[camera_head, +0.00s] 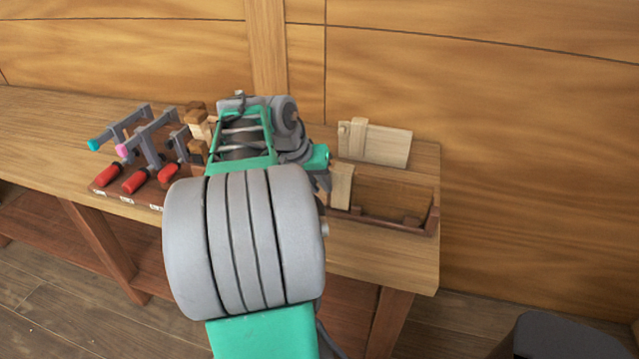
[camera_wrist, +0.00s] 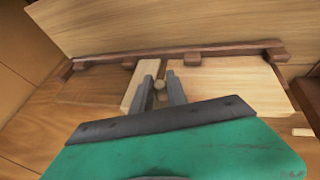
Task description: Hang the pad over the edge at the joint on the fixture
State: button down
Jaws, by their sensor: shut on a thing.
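The fixture is a dark-railed frame (camera_head: 434,216) on the right of the bench; its rail (camera_wrist: 112,59) crosses the wrist view. It holds a brown panel (camera_wrist: 92,86) and a pale panel (camera_wrist: 240,88). A pale wooden strip, seemingly the pad (camera_wrist: 134,92), lies where the panels meet; its end shows in the head view (camera_head: 341,188). My gripper (camera_wrist: 161,80) is at this strip, fingers shut on a small round pale knob between them. Whether the knob belongs to the strip, and whether the strip touches the panels, I cannot tell. My arm hides the frame's left part in the head view.
A pale board (camera_head: 388,146) with an upright strip stands behind the frame. A rack (camera_head: 106,188) with several red-handled clamps (camera_head: 136,180) sits on the left of the bench (camera_head: 45,130). Wooden blocks (camera_head: 198,125) stand beside it.

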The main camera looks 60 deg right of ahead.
jog(key=shift+f, duration=0.2)
jog(key=c, duration=1.2)
grip_release()
jog(key=shift+c, duration=0.2)
jog(key=p+v, duration=0.1)
jog(key=v, duration=0.6)
jog(key=shift+a+r, duration=0.2)
jog(key=shift+r, duration=0.15)
